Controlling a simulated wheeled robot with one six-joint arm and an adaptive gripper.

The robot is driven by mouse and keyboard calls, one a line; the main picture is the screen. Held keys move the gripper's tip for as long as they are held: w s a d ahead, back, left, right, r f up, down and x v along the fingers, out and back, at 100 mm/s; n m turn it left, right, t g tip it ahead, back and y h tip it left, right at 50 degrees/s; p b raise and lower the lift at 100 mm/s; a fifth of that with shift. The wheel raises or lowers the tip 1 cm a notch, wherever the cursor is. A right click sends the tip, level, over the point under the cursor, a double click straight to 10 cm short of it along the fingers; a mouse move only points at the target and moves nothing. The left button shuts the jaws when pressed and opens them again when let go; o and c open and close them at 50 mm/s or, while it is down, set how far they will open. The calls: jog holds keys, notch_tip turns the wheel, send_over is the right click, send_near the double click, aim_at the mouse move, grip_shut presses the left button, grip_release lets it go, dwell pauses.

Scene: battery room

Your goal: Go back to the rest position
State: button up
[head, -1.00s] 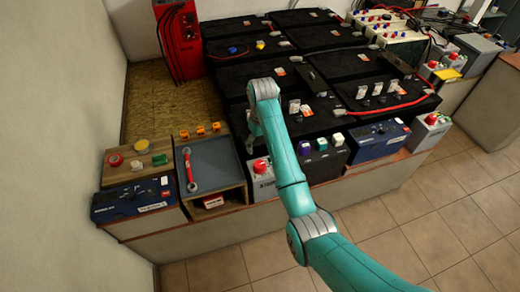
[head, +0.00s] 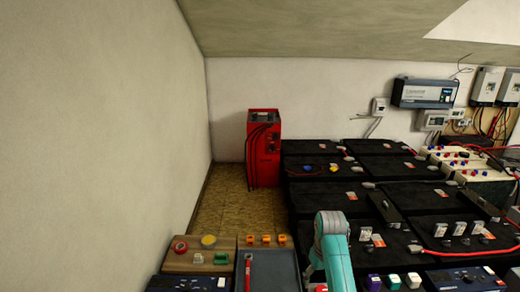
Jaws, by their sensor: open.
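My teal arm (head: 334,250) rises from the bottom edge of the head view, over the front of the black batteries. My gripper (head: 308,272) is a small, partly hidden shape at the left of the wrist, low in the view. It is open, and I see nothing held in it. It hangs near the right edge of the grey tray (head: 285,262). A red-handled tool (head: 249,270) lies in that tray, apart from the gripper.
Large black batteries (head: 315,170) fill the bench on the right. A red charger (head: 263,150) stands behind. A wooden board (head: 190,258) with coloured buttons is left of the tray. The wall (head: 100,130) bounds the left side. Free space shows above the batteries.

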jog(key=s+f+m+t, duration=0.1)
jog(key=s+f+t, duration=0.4)
jog(key=s+f, duration=1.4)
jog(key=s+f+t, duration=0.2)
jog(key=s, duration=0.6)
jog(key=s+r+m+t, duration=0.1)
jog(key=s+r+t, duration=0.2)
jog(key=s+r, duration=0.65)
jog(key=s+r+t, duration=0.3)
jog(key=s+r, duration=0.3)
jog(key=s, duration=0.6)
jog(key=s+r+t, duration=0.1)
jog(key=s+r, duration=0.5)
jog(key=r, duration=0.6)
jog(key=shift+a+t, duration=0.3)
jog(key=shift+t, duration=0.1)
